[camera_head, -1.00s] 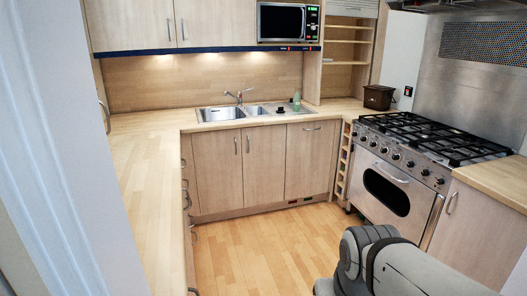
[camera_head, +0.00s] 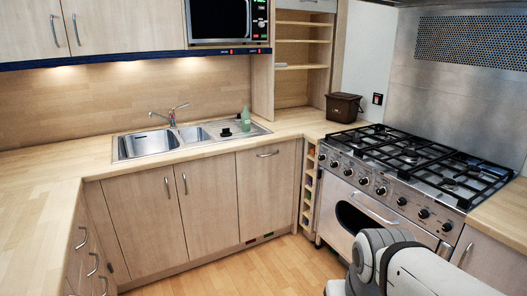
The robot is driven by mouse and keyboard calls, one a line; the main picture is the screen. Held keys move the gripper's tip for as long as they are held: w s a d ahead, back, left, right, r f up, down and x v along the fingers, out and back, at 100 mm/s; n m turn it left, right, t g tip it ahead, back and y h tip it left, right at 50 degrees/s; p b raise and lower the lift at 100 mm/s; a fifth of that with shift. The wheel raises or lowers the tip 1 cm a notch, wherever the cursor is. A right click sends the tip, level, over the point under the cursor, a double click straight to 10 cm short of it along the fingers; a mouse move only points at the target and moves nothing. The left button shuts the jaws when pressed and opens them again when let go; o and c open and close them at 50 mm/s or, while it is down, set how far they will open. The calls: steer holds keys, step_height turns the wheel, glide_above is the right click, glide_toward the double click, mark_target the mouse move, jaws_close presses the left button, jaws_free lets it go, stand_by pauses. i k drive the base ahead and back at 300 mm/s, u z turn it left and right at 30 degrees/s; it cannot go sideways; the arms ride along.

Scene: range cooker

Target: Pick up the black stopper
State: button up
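A small black stopper (camera_head: 226,132) sits on the right part of the steel sink unit (camera_head: 262,130), beside a green bottle (camera_head: 245,119). It is small and dark, so its exact shape is hard to tell. My arm shows at the lower right, in front of the cooker and well short of the sink. My gripper is out of view, so its state is hidden.
The range cooker (camera_head: 375,213) stands at the right with black grates on top. A brown bin (camera_head: 344,107) stands on the corner counter. A microwave (camera_head: 221,20) hangs above the sink. The wooden counter (camera_head: 40,173) at the left and the floor (camera_head: 285,268) in front are clear.

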mark_target(226, 133)
steer(key=i, duration=1.75)
steer(key=u, duration=0.35)
steer(key=i, duration=1.65)
steer(key=u, duration=0.45)
steer(key=i, duration=0.8)
steer(key=u, duration=0.2)
